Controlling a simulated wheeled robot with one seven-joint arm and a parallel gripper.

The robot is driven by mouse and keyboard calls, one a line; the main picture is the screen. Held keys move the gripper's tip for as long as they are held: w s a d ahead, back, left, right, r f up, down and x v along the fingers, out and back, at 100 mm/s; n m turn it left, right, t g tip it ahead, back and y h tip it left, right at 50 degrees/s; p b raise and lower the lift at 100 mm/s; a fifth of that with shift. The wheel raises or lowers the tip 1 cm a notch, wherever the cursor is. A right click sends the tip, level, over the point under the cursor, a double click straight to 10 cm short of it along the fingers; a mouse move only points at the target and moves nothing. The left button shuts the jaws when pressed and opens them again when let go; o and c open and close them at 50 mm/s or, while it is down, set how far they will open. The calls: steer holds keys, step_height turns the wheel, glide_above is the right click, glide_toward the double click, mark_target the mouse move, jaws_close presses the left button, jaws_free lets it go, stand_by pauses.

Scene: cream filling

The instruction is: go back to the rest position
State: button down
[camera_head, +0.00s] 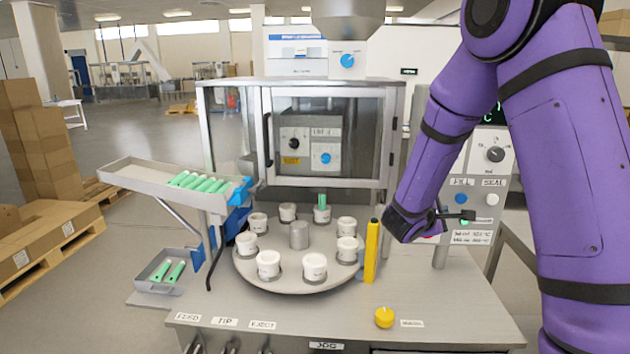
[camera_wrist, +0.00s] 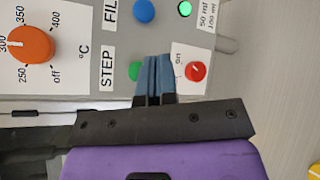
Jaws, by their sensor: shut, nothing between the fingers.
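My gripper (camera_head: 467,215) is at the end of my purple arm, right of the turntable and in front of the control panel (camera_head: 507,165). In the wrist view its two blue fingers (camera_wrist: 155,62) are shut together with nothing between them. They point at the panel, between a green button (camera_wrist: 135,71) that they partly cover and a red knob (camera_wrist: 195,71). I cannot tell whether the fingertips touch the panel. A blue button (camera_wrist: 144,11) and a lit green light (camera_wrist: 185,9) show above them.
The round turntable (camera_head: 300,284) carries several white cups, one with a green tube standing in it. A yellow post (camera_head: 371,251) stands between it and my gripper. A glazed cabinet (camera_head: 330,84) is behind. A tray of green tubes (camera_head: 155,177) is at left; a yellow knob (camera_head: 384,317) is in front.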

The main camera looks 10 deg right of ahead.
steer(key=s+r+m+g+y, duration=0.1)
steer(key=s+r+m+g, duration=0.3)
steer(key=s, duration=0.4)
steer(key=s+r+m+g+y, duration=0.2)
steer(key=s+r+m, duration=0.2)
steer(key=s+r, duration=0.35)
steer(key=s+a+r+m+t+y, duration=0.2)
steer(key=s+a+y, duration=0.3)
steer(key=s+a, duration=0.2)
steer(key=s+a+r+m+t+y, duration=0.2)
steer(key=s+a+r+y, duration=0.1)
steer(key=s+a+y, duration=0.2)
steer(key=s+a, duration=0.2)
steer(key=s, duration=0.2)
steer(key=shift+s+a, duration=0.35)
steer(key=shift+a, duration=0.05)
steer(key=shift+d, duration=0.15)
